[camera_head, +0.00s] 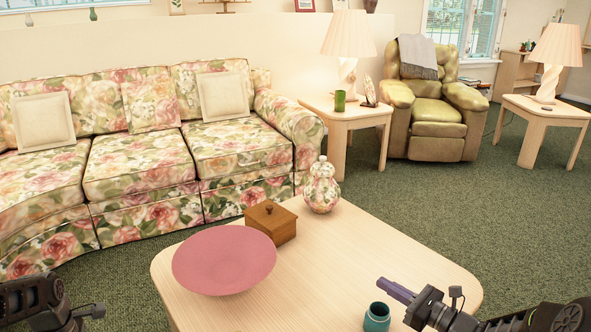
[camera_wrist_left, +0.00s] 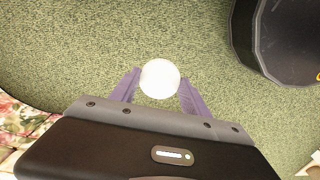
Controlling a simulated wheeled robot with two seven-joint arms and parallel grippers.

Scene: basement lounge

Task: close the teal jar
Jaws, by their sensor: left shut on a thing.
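The teal jar (camera_head: 377,319) stands near the front edge of the light wooden table (camera_head: 345,262), cut off by the bottom of the head view. Its dark open mouth faces up, with no lid on it. My right gripper (camera_head: 394,289) is just right of and above the jar, its purple fingers seen from the side; whether they are parted is unclear. In the left wrist view my left gripper (camera_wrist_left: 159,88) is shut on a round white thing (camera_wrist_left: 160,78), perhaps a lid, held above the green carpet. The left fingers are outside the head view.
A pink bowl (camera_head: 224,262), a wooden box (camera_head: 271,223) and a floral lidded jar (camera_head: 322,188) stand on the table's left and far parts. The table's middle and right are clear. A floral sofa (camera_head: 139,163) stands behind, with open carpet to the right.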

